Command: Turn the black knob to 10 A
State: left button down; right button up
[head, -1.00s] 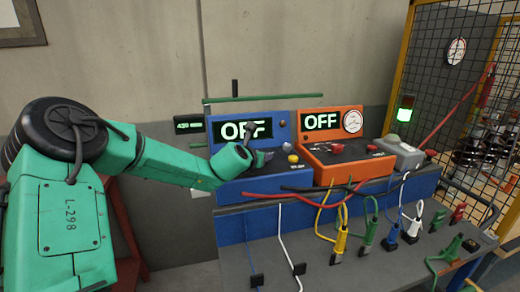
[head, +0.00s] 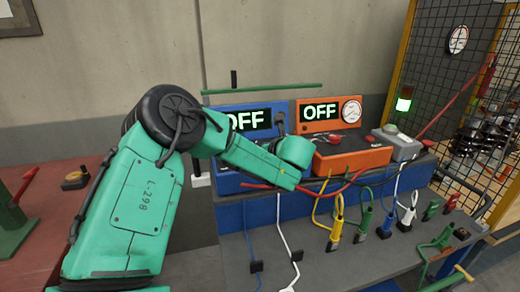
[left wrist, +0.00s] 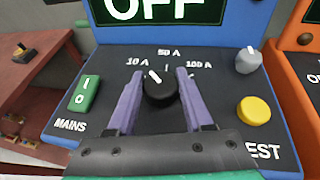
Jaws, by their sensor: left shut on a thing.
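In the left wrist view the black knob (left wrist: 161,92) sits on the blue unit's dark panel (left wrist: 222,90), below the labels 10 A (left wrist: 137,62), 50 A (left wrist: 168,52) and 100 A (left wrist: 198,65). Its white mark leans up and left, toward the 10 A side. My left gripper (left wrist: 158,74) has one purple finger on each side of the knob and is shut on it. The display (left wrist: 160,10) reads OFF. In the head view my left arm hides the knob and the fingers. My right gripper is not in view.
Close to the knob are a green mains switch (left wrist: 87,92), a yellow button (left wrist: 254,110) and a grey knob (left wrist: 248,60). An orange unit (head: 350,160) stands to the right. A red table (head: 60,195) is at the left.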

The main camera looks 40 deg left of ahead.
pick_arm(q)
jog(key=shift+n+g, duration=0.3)
jog(key=shift+c, duration=1.5)
grip_release()
jog(key=shift+a, duration=0.1)
jog(key=b+v, duration=0.3)
jog(key=v, duration=1.1)
jog(key=shift+d, duration=0.3)
jog(key=shift+f, duration=0.15)
